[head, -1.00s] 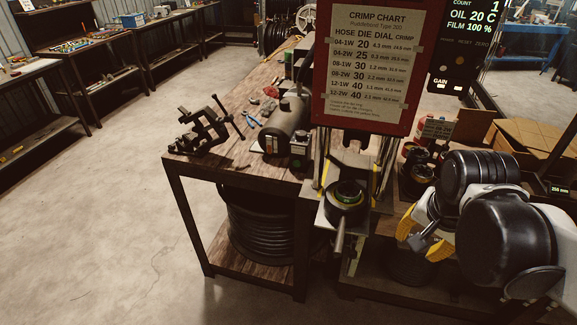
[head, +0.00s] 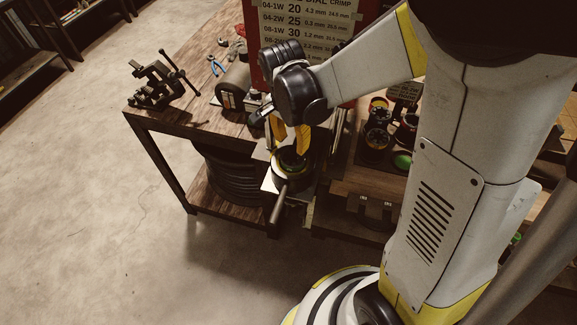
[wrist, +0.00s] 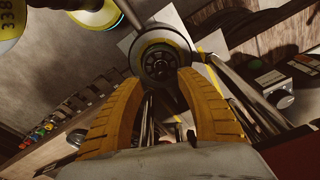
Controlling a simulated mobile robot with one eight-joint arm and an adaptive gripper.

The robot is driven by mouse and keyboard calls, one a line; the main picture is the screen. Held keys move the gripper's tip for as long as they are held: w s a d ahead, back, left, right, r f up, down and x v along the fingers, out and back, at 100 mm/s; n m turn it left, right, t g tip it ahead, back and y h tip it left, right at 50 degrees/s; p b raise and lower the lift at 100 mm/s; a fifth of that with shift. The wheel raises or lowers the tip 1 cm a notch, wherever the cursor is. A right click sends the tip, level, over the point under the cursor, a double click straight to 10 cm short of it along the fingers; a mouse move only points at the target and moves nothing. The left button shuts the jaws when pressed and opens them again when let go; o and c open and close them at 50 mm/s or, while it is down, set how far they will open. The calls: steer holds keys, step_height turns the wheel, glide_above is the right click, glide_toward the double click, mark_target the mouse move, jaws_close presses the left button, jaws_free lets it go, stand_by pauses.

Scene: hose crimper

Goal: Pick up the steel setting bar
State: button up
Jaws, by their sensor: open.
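A pale metal bar, which looks like the steel setting bar (head: 279,202), sticks out from the round dark die head (head: 293,164) of the crimper toward the front. In the wrist view the bar (wrist: 129,14) runs from the head to the top edge of the picture. My gripper (head: 289,146) is open and empty just above the die head. In the wrist view its two yellow fingers (wrist: 160,82) stand apart at the near side of the head, with the bar beyond the head, not between them. Whether the fingertips touch the head I cannot tell.
The red crimp chart board (head: 262,50) stands behind my arm. A vise (head: 155,84) and blue pliers (head: 215,66) are on the wooden bench to the left. Steel rods (wrist: 232,88) flank the fingers. Dies (head: 378,125) stand on the right. The floor at left is clear.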

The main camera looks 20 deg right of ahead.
mark_target(293, 148)
steer(key=f, duration=0.3)
steer(key=f+b, duration=0.1)
steer(key=f, duration=0.1)
steer(key=shift+w+d+f, duration=0.15)
steer(key=shift+w+d, duration=0.15)
steer(key=shift+d, duration=0.05)
steer(key=shift+c, duration=0.6)
jaws_close()
